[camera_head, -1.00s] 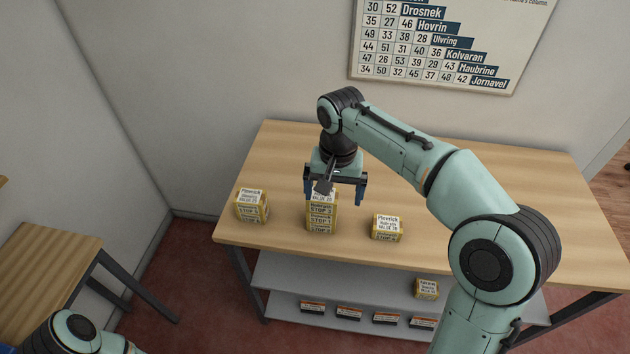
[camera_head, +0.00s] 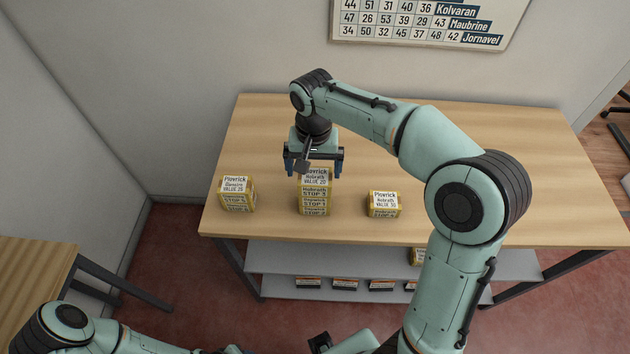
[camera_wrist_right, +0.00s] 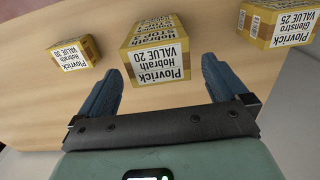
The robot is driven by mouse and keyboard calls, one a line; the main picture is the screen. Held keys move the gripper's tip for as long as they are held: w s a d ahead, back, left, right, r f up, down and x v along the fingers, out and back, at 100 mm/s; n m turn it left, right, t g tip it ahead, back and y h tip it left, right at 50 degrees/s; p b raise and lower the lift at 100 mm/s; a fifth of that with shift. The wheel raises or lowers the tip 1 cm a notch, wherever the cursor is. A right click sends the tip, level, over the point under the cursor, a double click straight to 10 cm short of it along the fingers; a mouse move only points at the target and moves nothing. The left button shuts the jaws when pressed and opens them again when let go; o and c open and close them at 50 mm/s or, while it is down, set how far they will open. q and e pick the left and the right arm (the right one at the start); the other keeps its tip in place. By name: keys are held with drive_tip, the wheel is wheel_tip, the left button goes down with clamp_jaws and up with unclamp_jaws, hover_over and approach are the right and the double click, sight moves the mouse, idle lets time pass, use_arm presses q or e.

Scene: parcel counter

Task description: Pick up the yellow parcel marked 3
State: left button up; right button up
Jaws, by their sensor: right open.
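Two yellow parcels stand stacked on the wooden counter.
Another yellow parcel (camera_head: 237,195) stands left of the stack, and one (camera_head: 383,205) stands to its right, each with a gap. The counter (camera_head: 500,200) is clear farther right. A grey shelf (camera_head: 330,258) below holds another parcel, partly hidden by my right arm.

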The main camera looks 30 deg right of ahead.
sight(315, 176)
wheel_tip(315, 176, down, 5)
drive_tip(key=shift+s+d+r, duration=0.1)
drive_tip(key=shift+d, duration=0.05)
drive_tip(key=c, duration=0.9)
drive_tip(key=shift+o, duration=0.2)
drive_tip(key=shift+r, duration=0.2)
